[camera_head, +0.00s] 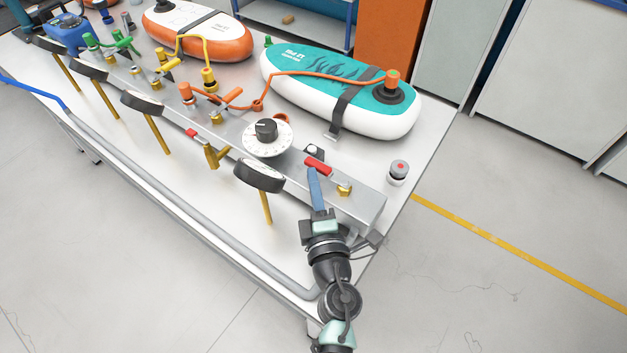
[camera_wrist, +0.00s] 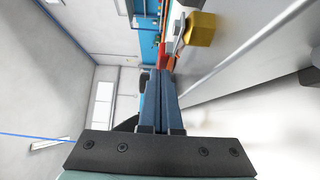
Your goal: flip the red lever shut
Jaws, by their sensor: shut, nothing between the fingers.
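The red lever (camera_head: 318,167) sits on top of the grey metal bar near its right end, beside a brass fitting (camera_head: 344,189). It lies slanted across the bar. My gripper (camera_head: 313,173) reaches up from the front, with its blue fingers together and empty. The fingertips are right at the lever's front side; I cannot tell whether they touch it. In the wrist view the closed fingers (camera_wrist: 163,76) point at the red lever (camera_wrist: 161,54), with the brass fitting (camera_wrist: 200,30) just right of it. The fingers partly hide the lever there.
A red-capped button (camera_head: 399,170) stands on the table to the right. A teal and white board (camera_head: 340,115) lies behind, with an orange hose. Open floor lies to the right.

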